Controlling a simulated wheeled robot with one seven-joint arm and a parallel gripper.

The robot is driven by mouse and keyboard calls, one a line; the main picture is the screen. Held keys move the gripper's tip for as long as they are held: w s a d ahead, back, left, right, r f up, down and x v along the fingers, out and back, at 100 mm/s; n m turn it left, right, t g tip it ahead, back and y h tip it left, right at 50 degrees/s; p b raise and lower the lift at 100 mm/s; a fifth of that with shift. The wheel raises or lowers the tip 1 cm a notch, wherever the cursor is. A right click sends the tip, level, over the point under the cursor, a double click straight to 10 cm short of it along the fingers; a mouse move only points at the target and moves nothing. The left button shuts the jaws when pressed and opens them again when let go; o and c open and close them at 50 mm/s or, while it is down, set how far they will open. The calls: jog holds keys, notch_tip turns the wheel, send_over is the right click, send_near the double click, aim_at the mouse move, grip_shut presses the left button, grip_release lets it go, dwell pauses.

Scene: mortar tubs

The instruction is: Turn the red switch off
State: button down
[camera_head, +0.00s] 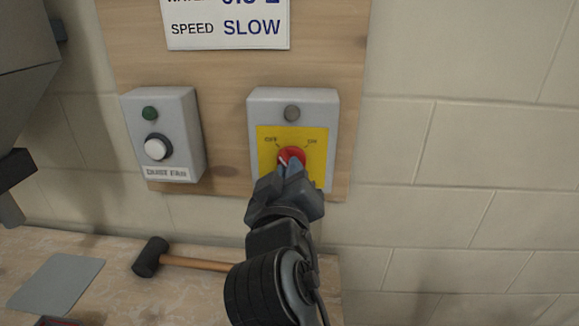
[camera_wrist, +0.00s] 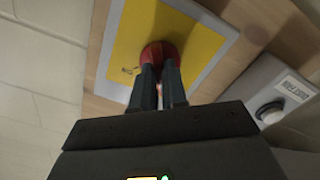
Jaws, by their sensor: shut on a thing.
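The red switch (camera_head: 291,156) is a round knob on a yellow plate (camera_head: 319,172), with OFF printed at its upper left and ON at its upper right. The plate is on a grey box (camera_head: 329,110) fixed to a wooden board. A pale mark on the knob's left side seems to lean toward OFF, but the fingers partly cover it. My gripper (camera_head: 290,169) is shut on the knob from below. In the wrist view, both fingertips (camera_wrist: 160,73) flank the red knob (camera_wrist: 158,52).
A second grey box (camera_head: 188,120) with a green lamp and white button, labelled DUST FAN, is to the left. A sign (camera_head: 228,25) is above. A mallet (camera_head: 185,261) and a grey sheet (camera_head: 56,284) lie on the bench below. The block wall at right is clear.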

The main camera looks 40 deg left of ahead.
jog(key=shift+n+p, duration=0.3)
jog(key=shift+n, duration=0.6)
jog(key=c, duration=1.2)
grip_release()
jog(key=shift+o, duration=0.2)
jog(key=b+v, duration=0.1)
jog(key=v, duration=0.7)
jog(key=shift+w+f, duration=0.1)
jog(key=shift+w, duration=0.05)
